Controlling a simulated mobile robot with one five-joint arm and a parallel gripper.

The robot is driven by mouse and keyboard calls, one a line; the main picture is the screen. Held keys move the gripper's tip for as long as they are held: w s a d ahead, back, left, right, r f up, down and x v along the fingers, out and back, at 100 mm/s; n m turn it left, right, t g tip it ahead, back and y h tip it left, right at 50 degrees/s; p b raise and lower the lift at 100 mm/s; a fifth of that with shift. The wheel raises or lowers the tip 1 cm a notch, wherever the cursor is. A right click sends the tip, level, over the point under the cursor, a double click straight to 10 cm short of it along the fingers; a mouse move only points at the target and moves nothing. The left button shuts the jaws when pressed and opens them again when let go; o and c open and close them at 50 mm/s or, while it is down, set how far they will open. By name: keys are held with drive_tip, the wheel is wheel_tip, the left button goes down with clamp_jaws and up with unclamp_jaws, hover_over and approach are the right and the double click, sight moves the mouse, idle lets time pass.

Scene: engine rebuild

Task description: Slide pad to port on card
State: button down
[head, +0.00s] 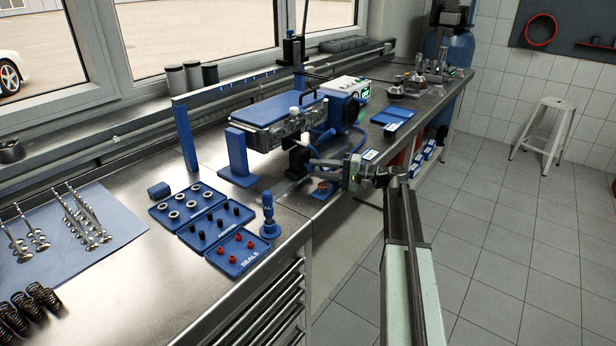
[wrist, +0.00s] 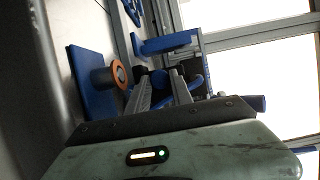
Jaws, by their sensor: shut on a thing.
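My gripper (head: 314,163) reaches left over the bench's front edge, beside the blue engine fixture. Its two fingers (wrist: 166,82) show close together in the wrist view, shut on a small dark piece that seems to be the pad; the fingers hide most of it. A black block (head: 298,158) is at the fingertips in the head view. Just below the gripper, a small blue plate (head: 324,190), perhaps the card, carries a short copper-ringed cylinder (head: 323,186). In the wrist view this cylinder (wrist: 111,77) is left of the fingers, apart from them. I cannot make out the port.
The blue fixture (head: 240,154) and a white unit with a green display (head: 346,88) stand behind the gripper. Blue trays of rings and seals (head: 238,266) and a blue-handled tool (head: 268,229) are at front left. Blue hoses (head: 327,138) run near the gripper.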

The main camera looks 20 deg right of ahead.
drive_tip(key=c, duration=1.1)
unclamp_jaws()
drive_tip(key=shift+c, duration=0.2)
drive_tip(key=v, duration=0.8)
